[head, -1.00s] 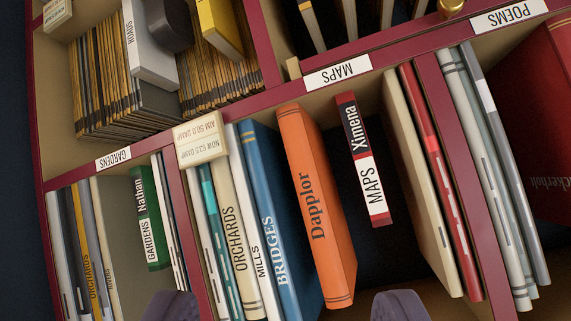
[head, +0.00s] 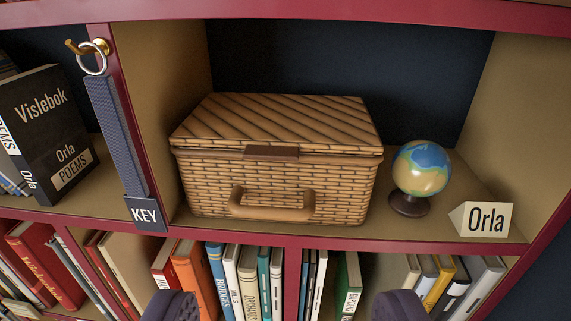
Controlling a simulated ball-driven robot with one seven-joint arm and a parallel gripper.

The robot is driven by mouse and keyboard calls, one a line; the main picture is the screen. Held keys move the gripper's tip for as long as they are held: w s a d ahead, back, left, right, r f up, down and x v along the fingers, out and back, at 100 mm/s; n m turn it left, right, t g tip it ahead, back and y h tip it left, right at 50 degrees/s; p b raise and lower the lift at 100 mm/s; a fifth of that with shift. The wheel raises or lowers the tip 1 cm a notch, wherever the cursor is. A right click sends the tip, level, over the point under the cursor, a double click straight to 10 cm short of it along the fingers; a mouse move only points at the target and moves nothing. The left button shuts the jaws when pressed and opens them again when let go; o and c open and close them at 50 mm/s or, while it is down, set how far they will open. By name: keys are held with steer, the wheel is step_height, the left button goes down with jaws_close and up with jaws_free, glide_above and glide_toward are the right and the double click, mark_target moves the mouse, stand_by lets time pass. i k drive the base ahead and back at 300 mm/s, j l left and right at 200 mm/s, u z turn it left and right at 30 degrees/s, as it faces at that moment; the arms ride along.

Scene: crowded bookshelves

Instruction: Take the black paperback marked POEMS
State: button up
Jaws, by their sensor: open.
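A black book (head: 42,135) stands in the compartment at the left of the head view. Its cover reads "Vislebok" and "Orla", with a pale label "POEMS"; its spine also shows POEMS. It leans slightly, and its left side meets other books. My gripper (head: 285,308) shows only as two dark purple fingertips at the bottom edge. They are wide apart with nothing held between them. It is below and to the right of the black book, well apart from it.
A wicker basket (head: 275,165) with a lid fills much of the middle compartment. A small globe (head: 421,170) and a card "Orla" (head: 484,219) stand to its right. Books line the lower shelf.

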mark_target(44, 132)
steer(key=u, duration=0.85)
steer(key=i+l+u, duration=0.1)
steer(key=i+u, duration=0.3)
steer(key=i+l+u, duration=0.2)
steer(key=u, duration=0.25)
steer(key=i+l+u, duration=0.4)
steer(key=k+j, duration=0.05)
